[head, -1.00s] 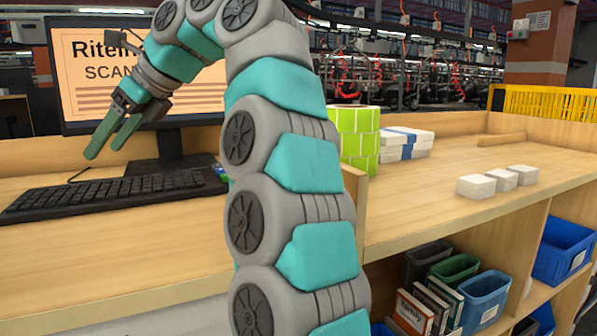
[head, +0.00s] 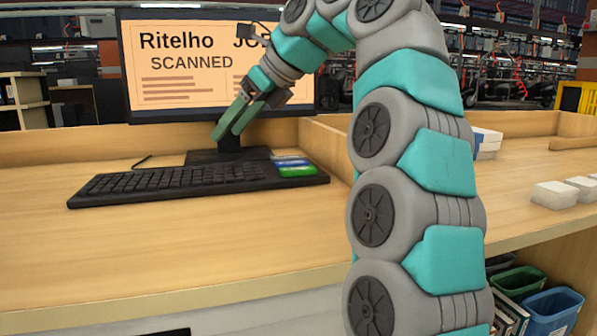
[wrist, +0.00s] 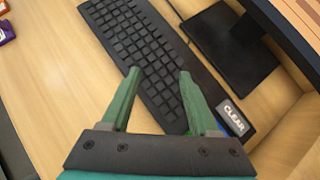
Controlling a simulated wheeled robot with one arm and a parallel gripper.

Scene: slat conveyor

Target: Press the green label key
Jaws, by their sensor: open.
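The green label key (head: 297,171) is at the right end of the black keyboard (head: 165,185), nearest the front edge, in a column with a blue key (head: 293,163) and a pale key behind it. My gripper (head: 227,134) is open and empty, above and behind the keyboard, left of the green key, in front of the monitor. In the wrist view, my open fingers (wrist: 158,73) hang over the keyboard (wrist: 135,45). A pale key marked CLEAR (wrist: 234,115) shows by the right finger.
The monitor (head: 160,70) reads SCANNED, and its stand (head: 205,156) is right behind the keyboard. A wooden divider (head: 328,142) rises to the right. White boxes (head: 553,195) sit on the right-hand counter. The desk (head: 150,245) before the keyboard is clear.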

